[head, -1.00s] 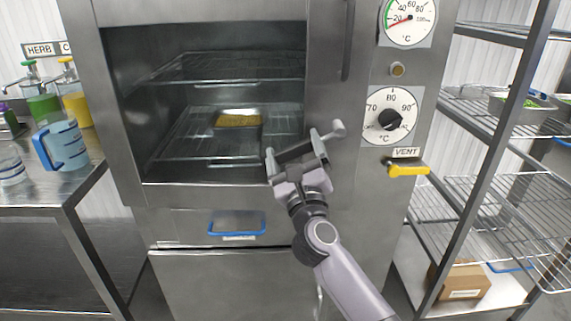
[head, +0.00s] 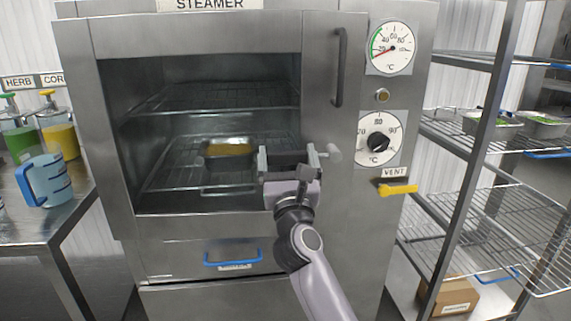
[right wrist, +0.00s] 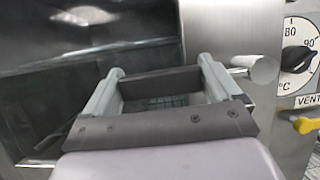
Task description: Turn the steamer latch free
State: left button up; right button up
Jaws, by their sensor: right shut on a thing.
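The steamer (head: 200,30) stands ahead, a steel cabinet with a dark vertical door handle (head: 340,68). The latch (head: 333,153) shows as a light grey rounded end at the right of my right gripper, on the front below that handle. It also shows in the right wrist view (right wrist: 262,68). My right gripper (head: 289,158) is shut on the latch; its two fingers stand on either side of a dark, nearly level bar. The fingers also show in the right wrist view (right wrist: 160,82) and hide part of the latch. My left gripper is not in view.
A shallow pan (head: 228,150) with yellow contents sits on a rack inside the steamer. A dial (head: 378,148) and a yellow vent lever (head: 398,189) are to the right of the latch. A wire shelf (head: 490,215) stands right; a counter with a blue-handled jug (head: 50,180) stands left.

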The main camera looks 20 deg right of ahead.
jog(key=shift+r+m+h, duration=0.2)
jog(key=shift+m+h, duration=0.2)
jog(key=o, duration=1.2)
jog(key=shift+f, duration=0.1)
